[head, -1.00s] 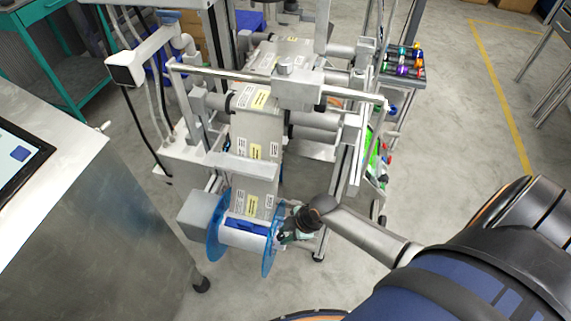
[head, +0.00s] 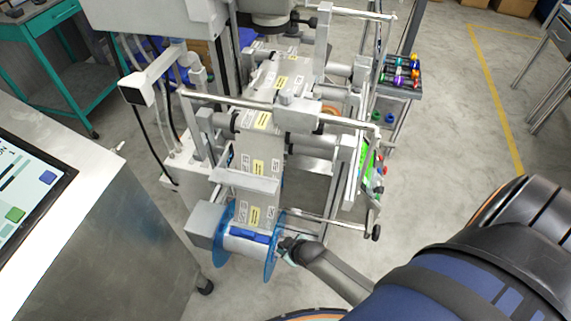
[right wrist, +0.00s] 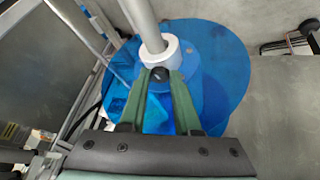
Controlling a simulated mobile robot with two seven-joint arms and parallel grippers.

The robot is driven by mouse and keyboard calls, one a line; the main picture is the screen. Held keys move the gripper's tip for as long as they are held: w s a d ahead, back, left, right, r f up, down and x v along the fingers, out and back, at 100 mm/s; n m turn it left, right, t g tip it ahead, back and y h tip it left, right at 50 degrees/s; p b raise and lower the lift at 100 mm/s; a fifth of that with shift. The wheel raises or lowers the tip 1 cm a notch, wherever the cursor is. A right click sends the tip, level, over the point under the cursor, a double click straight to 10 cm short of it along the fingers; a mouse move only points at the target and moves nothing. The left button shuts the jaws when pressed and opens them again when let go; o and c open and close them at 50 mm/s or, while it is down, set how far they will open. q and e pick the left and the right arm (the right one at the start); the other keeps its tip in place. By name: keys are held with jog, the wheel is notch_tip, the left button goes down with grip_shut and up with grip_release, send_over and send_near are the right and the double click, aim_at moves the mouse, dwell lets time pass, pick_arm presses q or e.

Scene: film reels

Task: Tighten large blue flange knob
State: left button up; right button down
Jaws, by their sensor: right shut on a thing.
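The large blue flange is a translucent disc (head: 271,262) on the near right side of the white roll (head: 244,246) in the head view. In the right wrist view the disc (right wrist: 222,50) fills the upper middle, with a blue hub, a white collar (right wrist: 160,50) and a grey shaft. In the head view the right gripper (head: 288,248) is small and partly hidden beside the flange. My left gripper is not in view.
The roll hangs on a grey machine frame with a labelled web (head: 258,160) running up from it. A metal cabinet with a touch screen (head: 25,190) stands at left. A rack of coloured spools (head: 400,72) is at upper right.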

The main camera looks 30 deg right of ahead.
jog(key=shift+a+m+h, duration=0.15)
jog(key=shift+m+h, duration=0.15)
jog(key=shift+m, duration=0.4)
jog(key=c, duration=0.9)
grip_release()
jog(key=p+v, duration=0.4)
jog(key=v, duration=0.8)
jog(key=shift+s+r, duration=0.15)
jog(key=shift+s, duration=0.05)
